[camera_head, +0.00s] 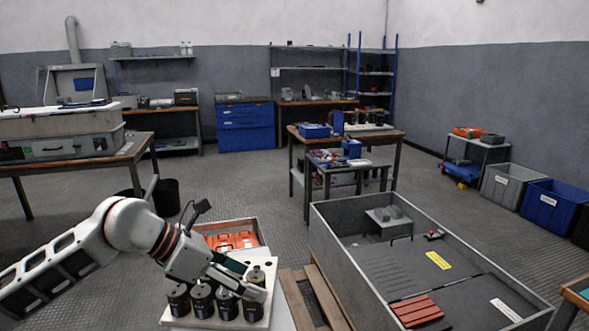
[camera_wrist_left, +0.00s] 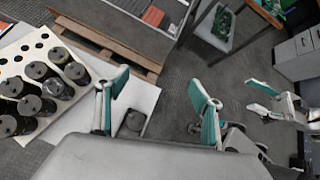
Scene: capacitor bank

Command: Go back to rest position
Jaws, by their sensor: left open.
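My left gripper (camera_head: 236,280) is open over the front of a white rack (camera_head: 266,300) of dark cylindrical capacitors (camera_head: 202,301). In the left wrist view its two teal-padded fingers (camera_wrist_left: 160,102) stand wide apart with nothing held between them. The rack (camera_wrist_left: 18,58) is at the left of that view, with several capacitors (camera_wrist_left: 36,71) and some empty holes.
A grey open bin (camera_head: 375,265) with a yellow label and red piece inside stands to the right. An orange-filled crate (camera_head: 232,238) is behind the rack, and a wooden pallet (camera_head: 312,298) beside it. Work tables (camera_head: 345,135) stand farther back. Open floor (camera_head: 245,185) lies between.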

